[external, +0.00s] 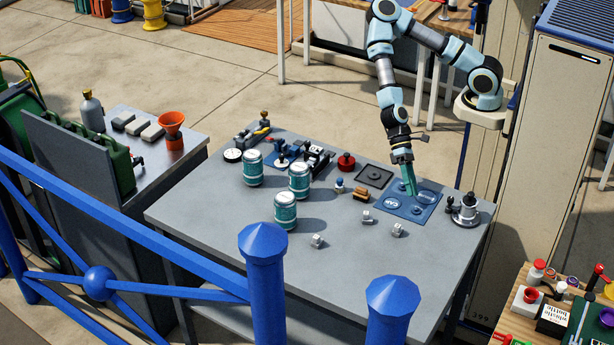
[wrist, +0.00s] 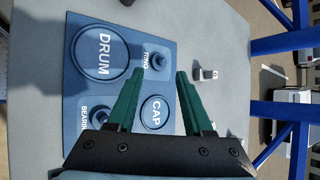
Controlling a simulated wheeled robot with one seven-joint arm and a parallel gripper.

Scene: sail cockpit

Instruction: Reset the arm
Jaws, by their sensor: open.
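My gripper (external: 410,185) hangs from the light-blue arm over the blue mat (external: 407,213) at the right end of the grey table. In the wrist view my gripper (wrist: 160,75) shows two green fingers spread apart with nothing between them. Below the fingers lies the mat (wrist: 130,60), with round places marked DRUM, CAP and other partly hidden labels. I cannot tell the exact height of the fingers above the mat.
Three teal cans (external: 299,180) stand mid-table. Small white blocks (external: 367,217) lie near the front. A silver winch-like piece (external: 467,208) stands right of the mat. A red round part (external: 346,162) and a dark square tray (external: 374,177) are behind. Blue railing (external: 263,270) runs in front.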

